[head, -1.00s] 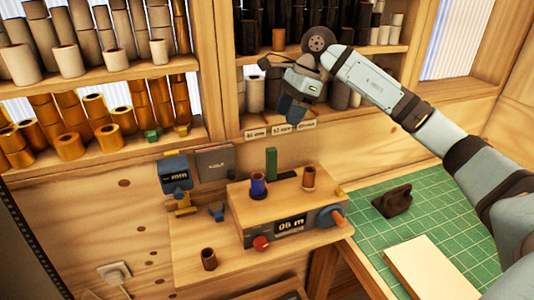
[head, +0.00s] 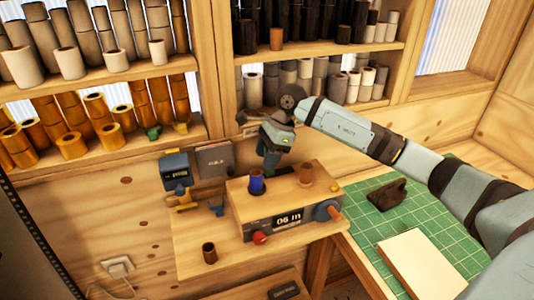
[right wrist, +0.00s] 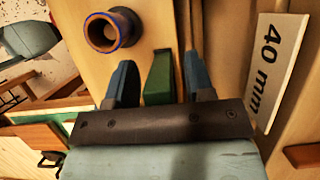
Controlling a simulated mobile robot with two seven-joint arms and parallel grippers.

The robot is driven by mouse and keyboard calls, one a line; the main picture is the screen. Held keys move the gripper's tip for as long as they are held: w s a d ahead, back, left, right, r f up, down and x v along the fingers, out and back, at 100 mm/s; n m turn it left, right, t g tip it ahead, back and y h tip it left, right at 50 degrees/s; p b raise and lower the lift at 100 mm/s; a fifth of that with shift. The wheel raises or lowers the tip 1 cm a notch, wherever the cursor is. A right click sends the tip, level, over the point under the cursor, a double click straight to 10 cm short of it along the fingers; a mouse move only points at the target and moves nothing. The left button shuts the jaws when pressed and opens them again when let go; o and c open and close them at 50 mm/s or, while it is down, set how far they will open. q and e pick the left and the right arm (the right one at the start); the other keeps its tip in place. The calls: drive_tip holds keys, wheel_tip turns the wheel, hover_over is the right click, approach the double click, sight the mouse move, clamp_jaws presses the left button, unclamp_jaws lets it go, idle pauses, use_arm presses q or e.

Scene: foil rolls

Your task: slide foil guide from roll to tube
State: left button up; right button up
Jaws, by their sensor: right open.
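A wooden box (head: 285,205) with a lit display stands on the shelf board. A blue roll (head: 257,184) stands upright on its left side and a brown tube (head: 305,175) on its right. In the right wrist view, the roll's hollow end with a blue rim (right wrist: 108,33) shows at upper left. A green upright block (right wrist: 160,80), seemingly the foil guide, stands between the two blue fingers of my right gripper (right wrist: 158,62). The fingers are open, with a gap on each side. In the head view, my right gripper (head: 270,160) covers the block. My left gripper is out of view.
A red knob (head: 260,238) and an orange-and-blue knob (head: 328,210) sit on the box front. A loose brown tube (head: 209,253) stands at front left. A blue device (head: 175,170) is on the wall. A green mat (head: 360,220) with a dark object (head: 387,195) lies at right.

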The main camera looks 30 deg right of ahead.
clamp_jaws()
drive_tip(key=shift+d+f, duration=0.1)
drive_tip(key=shift+d, duration=0.05)
drive_tip(key=d+b, duration=0.2)
drive_tip(key=s+d+b, duration=0.1)
drive_tip(key=d+b, duration=0.1)
drive_tip(key=shift+s+d, duration=0.1)
drive_tip(key=shift+d, duration=0.35)
